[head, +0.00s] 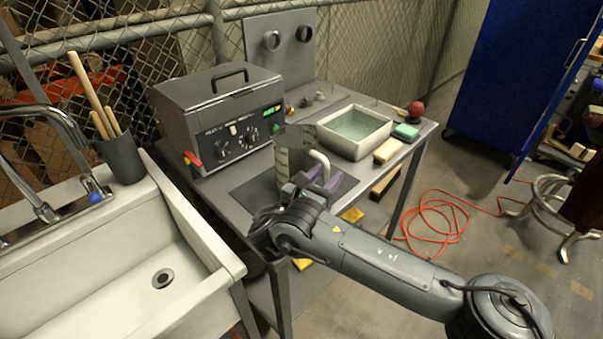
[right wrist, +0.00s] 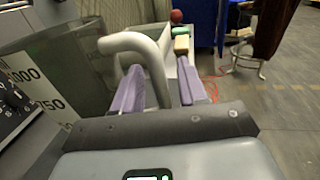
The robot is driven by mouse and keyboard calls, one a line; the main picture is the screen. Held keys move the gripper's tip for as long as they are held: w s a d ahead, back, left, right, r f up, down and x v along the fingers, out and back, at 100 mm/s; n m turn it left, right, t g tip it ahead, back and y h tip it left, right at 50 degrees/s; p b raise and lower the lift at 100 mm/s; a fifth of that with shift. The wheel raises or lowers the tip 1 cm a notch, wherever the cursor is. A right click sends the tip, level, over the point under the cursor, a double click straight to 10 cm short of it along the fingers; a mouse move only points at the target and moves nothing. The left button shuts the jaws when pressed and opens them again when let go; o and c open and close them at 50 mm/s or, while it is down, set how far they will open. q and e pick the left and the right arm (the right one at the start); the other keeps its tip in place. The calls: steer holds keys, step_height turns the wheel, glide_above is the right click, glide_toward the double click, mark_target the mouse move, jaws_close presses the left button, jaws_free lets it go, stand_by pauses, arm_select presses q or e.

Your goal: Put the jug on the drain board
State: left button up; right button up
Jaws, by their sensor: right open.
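The jug (head: 292,150) is a grey see-through vessel with a pale curved handle (head: 321,165). It stands upright on a dark mat on the metal table. In the right wrist view the jug (right wrist: 62,85) fills the left side and shows volume marks; its handle (right wrist: 150,55) reaches between my purple fingers. My right gripper (head: 318,180) is open around the handle, and the fingers (right wrist: 158,88) show a gap. The white sink (head: 185,225) is at the left; I cannot make out which part is the drain board. My left gripper is not in view.
A grey control box (head: 218,115) stands behind the jug. A white-rimmed water basin (head: 355,148), a green sponge (head: 406,132) and a tan block (head: 388,150) are to its right. A faucet (head: 60,150) and a cup of wooden sticks (head: 121,158) are by the sink.

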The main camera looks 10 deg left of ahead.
steer(key=shift+w, duration=0.25)
jaws_close()
steer(key=shift+r, duration=0.1)
